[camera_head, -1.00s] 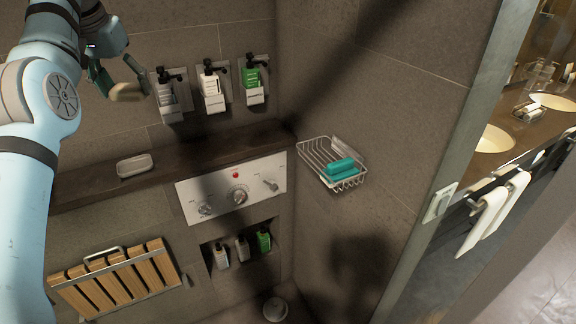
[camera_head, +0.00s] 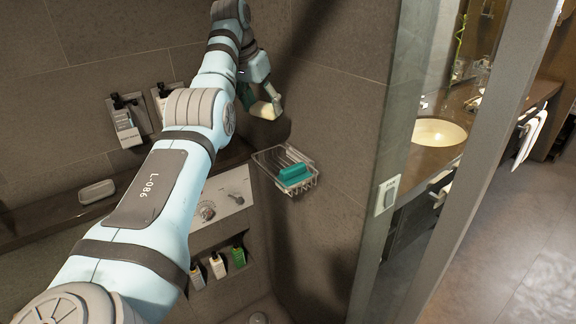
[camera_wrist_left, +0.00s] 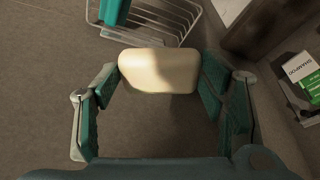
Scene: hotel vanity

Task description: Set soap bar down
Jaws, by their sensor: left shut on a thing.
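A cream soap bar (camera_head: 265,109) is held by my left gripper (camera_head: 262,100), up and slightly left of the wire rack in the head view. In the left wrist view the soap bar (camera_wrist_left: 159,70) sits between the two fingers of the left gripper (camera_wrist_left: 158,82). The wire rack (camera_head: 268,160) is fixed to the dark wall below the soap, and a teal soap bar (camera_head: 294,172) lies in it. The rack (camera_wrist_left: 172,22) also shows just beyond the held soap in the left wrist view. My right gripper is in neither view.
Small bottles (camera_head: 218,264) stand in a niche below the control panel (camera_head: 232,190). A glass panel edge (camera_head: 392,150) rises to the right.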

